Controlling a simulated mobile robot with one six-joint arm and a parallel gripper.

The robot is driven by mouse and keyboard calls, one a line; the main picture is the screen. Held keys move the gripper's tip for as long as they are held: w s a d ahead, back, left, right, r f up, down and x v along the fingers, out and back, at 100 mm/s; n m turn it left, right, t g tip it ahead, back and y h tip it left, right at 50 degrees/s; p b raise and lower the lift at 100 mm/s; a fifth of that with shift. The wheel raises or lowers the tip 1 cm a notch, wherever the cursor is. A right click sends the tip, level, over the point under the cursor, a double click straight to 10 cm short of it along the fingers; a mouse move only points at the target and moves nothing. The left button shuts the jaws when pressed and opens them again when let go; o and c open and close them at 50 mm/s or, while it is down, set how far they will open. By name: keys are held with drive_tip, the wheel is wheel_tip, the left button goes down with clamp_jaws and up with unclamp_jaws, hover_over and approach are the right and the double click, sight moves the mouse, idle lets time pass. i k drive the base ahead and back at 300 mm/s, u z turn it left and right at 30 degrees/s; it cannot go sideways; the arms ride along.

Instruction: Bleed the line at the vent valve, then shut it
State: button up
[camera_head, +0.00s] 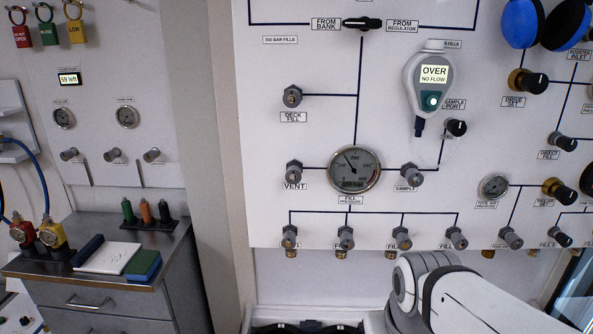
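The vent valve (293,170) is a small grey knob on the white fill panel (265,220), just above its VENT label. Its open or shut position is too small to tell. A dark line runs right from it to the round fill pressure gauge (354,169), whose needle points up and left. The gauge's small digital readout is unreadable. My arm shows at the lower right, below the panel, but its gripper is not in view. Nothing is seen touching the vent valve.
A handheld analyser (433,80) reading OVER, NO FLOW hangs on the panel. The sample valve (412,175) and deck fill valve (292,96) are nearby. Several fill valves line the lower edge. A metal cabinet (100,296) stands at left. The space before the vent valve looks clear.

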sight(293, 175)
drive_tip(key=z, duration=0.05)
drive_tip(key=k, duration=0.5)
drive_tip(key=u, duration=0.25)
drive_tip(key=i, duration=0.45)
drive_tip(key=u, duration=0.7)
drive_tip(key=k, duration=0.45)
drive_tip(key=z, duration=0.35)
drive_tip(key=i, duration=0.5)
drive_tip(key=z, duration=0.05)
